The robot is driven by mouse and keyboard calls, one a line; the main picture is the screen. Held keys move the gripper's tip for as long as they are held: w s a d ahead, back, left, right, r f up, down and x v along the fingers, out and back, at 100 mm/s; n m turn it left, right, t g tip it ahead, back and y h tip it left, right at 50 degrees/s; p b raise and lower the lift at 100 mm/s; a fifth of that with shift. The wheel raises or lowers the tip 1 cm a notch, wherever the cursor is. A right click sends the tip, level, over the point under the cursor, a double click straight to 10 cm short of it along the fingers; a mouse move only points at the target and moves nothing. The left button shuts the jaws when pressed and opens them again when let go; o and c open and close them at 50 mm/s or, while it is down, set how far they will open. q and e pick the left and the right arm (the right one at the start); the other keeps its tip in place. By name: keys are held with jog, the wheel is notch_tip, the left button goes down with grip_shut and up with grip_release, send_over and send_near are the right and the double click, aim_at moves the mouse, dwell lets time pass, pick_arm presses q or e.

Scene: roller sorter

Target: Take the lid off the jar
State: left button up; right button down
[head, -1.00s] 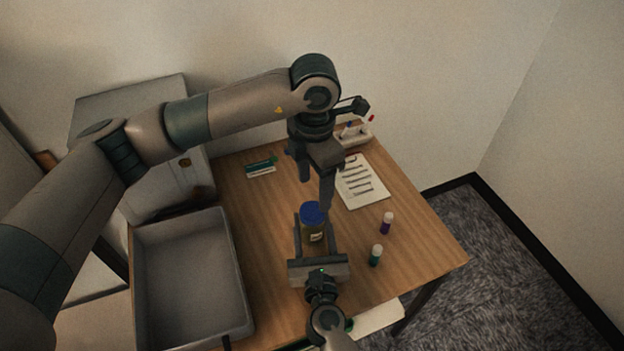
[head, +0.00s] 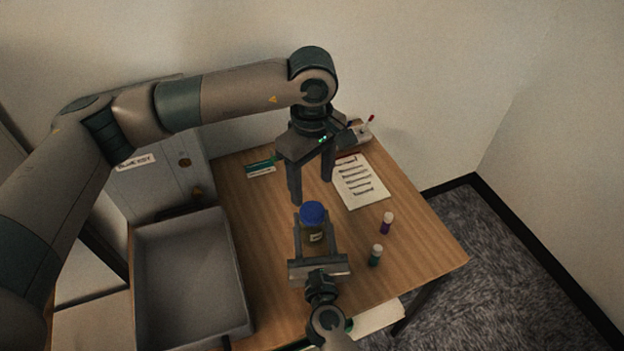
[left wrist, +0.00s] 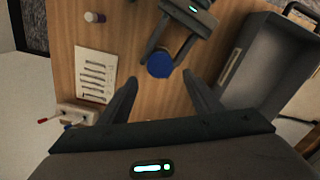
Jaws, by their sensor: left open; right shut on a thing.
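The jar (head: 316,235) has a pale label and a blue lid (head: 313,213) seated on its top; it stands upright on the table. My right gripper (head: 313,240) is shut around the jar's body from the front. My left gripper (head: 311,190) is open and empty, pointing down, above and behind the lid in the head view. In the left wrist view the blue lid (left wrist: 160,64) shows beyond and between the open left fingertips (left wrist: 162,80), apart from them. The jar's body is mostly hidden there.
A grey tray (head: 240,290) stands at the left, beside a grey cabinet (head: 150,190). A purple vial (head: 386,224) and a green vial (head: 375,256) stand right of the jar. A printed sheet (head: 360,183), a small green-and-white box (head: 261,169) and a holder lie farther back.

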aim_at(312, 210)
dwell(0.4)
pick_arm(q)
jog(key=shift+f, duration=4.05)
jog(key=c, duration=1.1)
jog(key=n, duration=0.9)
jog(key=shift+r, duration=0.1)
